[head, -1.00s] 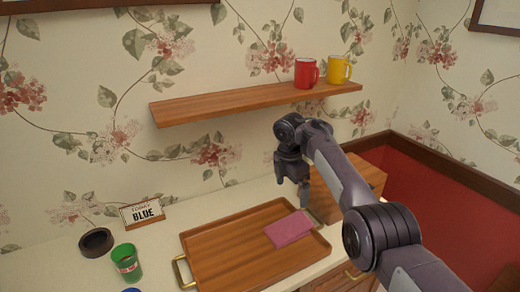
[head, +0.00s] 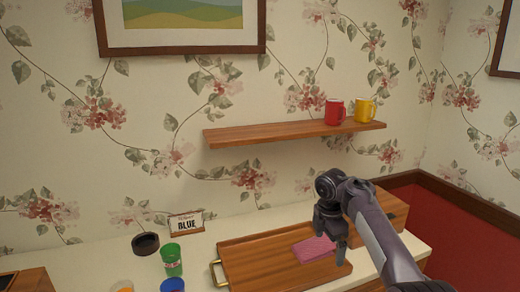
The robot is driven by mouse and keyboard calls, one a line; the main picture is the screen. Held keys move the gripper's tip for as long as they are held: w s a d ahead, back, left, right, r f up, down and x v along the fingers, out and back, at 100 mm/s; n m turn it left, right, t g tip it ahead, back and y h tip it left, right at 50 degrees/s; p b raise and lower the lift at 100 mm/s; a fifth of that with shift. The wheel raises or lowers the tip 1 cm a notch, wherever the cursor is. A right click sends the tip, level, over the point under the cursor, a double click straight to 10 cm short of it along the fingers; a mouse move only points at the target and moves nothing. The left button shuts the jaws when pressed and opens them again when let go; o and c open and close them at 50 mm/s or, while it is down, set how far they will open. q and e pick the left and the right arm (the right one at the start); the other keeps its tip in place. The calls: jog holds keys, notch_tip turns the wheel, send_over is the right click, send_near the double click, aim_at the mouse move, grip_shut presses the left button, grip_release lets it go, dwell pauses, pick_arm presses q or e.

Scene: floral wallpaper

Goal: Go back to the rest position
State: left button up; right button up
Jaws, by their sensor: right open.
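My right gripper (head: 331,243) comes in from the right and points down over the right end of the wooden tray (head: 253,270). Its fingers are open and apart, with nothing seen between them. In the picture they overlap the right part of a pink folded cloth (head: 312,249) on the tray; I cannot tell whether they touch it. My left gripper is not in view.
A shelf (head: 270,133) above holds a red mug (head: 334,112) and a yellow mug (head: 366,111). Left of the tray are a green cup (head: 171,260), a blue cup (head: 172,285), a dark round holder (head: 145,244) and a "BLUE" sign (head: 187,223). A wooden box (head: 385,208) stands behind my right arm.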

jog(key=s+d+f+m+t, duration=0.2)
jog(key=s+f+m, duration=0.8)
jog(key=s+f, duration=0.6)
jog(key=s+a+r+m+t+y, duration=0.15)
jog(key=s+m, duration=0.25)
jog(key=s, duration=0.7)
jog(key=s+a+r+m+h, duration=0.1)
jog(key=s+r+m, duration=0.3)
jog(key=s, duration=0.7)
notch_tip(320, 180, down, 31)
jog(key=s+g, duration=0.2)
jog(key=s+d+f, duration=0.2)
jog(key=s+f, duration=0.7)
jog(key=s, duration=0.1)
jog(key=s+d+f, duration=0.2)
jog(key=s+f, duration=0.7)
jog(key=s, duration=0.1)
jog(key=shift+g, duration=0.45)
